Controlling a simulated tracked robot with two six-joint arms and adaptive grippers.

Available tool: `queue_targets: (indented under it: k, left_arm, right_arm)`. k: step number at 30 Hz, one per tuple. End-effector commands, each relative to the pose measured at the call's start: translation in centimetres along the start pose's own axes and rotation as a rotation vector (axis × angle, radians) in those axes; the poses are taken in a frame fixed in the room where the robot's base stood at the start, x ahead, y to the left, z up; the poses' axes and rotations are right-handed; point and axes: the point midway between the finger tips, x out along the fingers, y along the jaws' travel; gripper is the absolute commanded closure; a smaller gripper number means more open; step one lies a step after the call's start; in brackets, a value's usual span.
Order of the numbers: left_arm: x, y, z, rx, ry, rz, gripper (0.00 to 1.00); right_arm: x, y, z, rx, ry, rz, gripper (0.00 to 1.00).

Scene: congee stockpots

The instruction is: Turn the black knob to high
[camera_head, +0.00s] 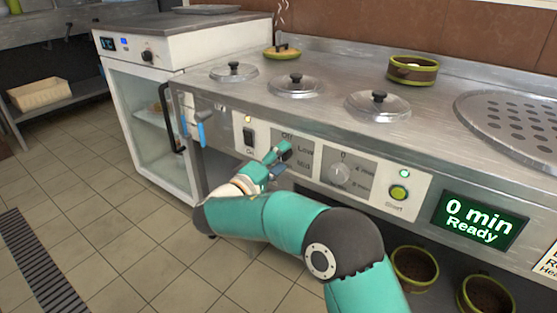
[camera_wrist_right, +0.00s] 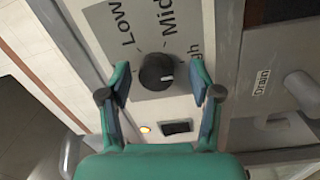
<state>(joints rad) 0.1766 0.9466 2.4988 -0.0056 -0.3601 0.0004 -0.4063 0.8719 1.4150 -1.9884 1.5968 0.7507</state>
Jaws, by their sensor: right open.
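The black knob (camera_wrist_right: 157,72) sits on a grey dial plate (camera_wrist_right: 112,20) with the words Low and Mid and a word ending in "gh", partly hidden by a finger. A pale mark shows on the knob's right side, towards that word. My right gripper (camera_wrist_right: 160,64) is open, one finger on each side of the knob, with gaps visible in this view. In the head view my right gripper (camera_head: 281,157) is at the front panel and hides the knob; Off, Low and Mid show beside it. My left gripper is not in view.
A rocker switch (camera_head: 249,137) is left of the dial. A silver timer knob (camera_head: 341,174) and green Start button (camera_head: 398,193) are to the right. A display (camera_head: 480,220) reads "0 min Ready". Lidded pots (camera_head: 297,86) are on top.

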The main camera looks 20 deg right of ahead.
Motion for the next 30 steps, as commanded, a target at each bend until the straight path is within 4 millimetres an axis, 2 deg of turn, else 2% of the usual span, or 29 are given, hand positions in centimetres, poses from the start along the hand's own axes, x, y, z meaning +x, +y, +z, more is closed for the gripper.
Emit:
queue_targets:
  k: [8,11,22,27,30]
  left_arm:
    - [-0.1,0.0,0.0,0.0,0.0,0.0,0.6]
    - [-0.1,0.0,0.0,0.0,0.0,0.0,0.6]
    - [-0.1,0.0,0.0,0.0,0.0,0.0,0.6]
    - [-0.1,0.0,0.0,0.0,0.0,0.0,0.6]
    - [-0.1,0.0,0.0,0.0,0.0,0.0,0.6]
  right_arm:
    - [-1.0,0.1,-0.1,0.002,0.004,0.001,0.37]
    - [-2.4,0.1,-0.1,0.001,0.005,0.0,0.37]
    - [-9.6,0.0,0.0,0.0,0.004,0.0,0.37]
    - [-11.5,-0.1,0.0,0.0,0.002,0.0,0.37]
    - [-12.0,-0.1,0.1,-0.001,0.001,0.0,0.37]
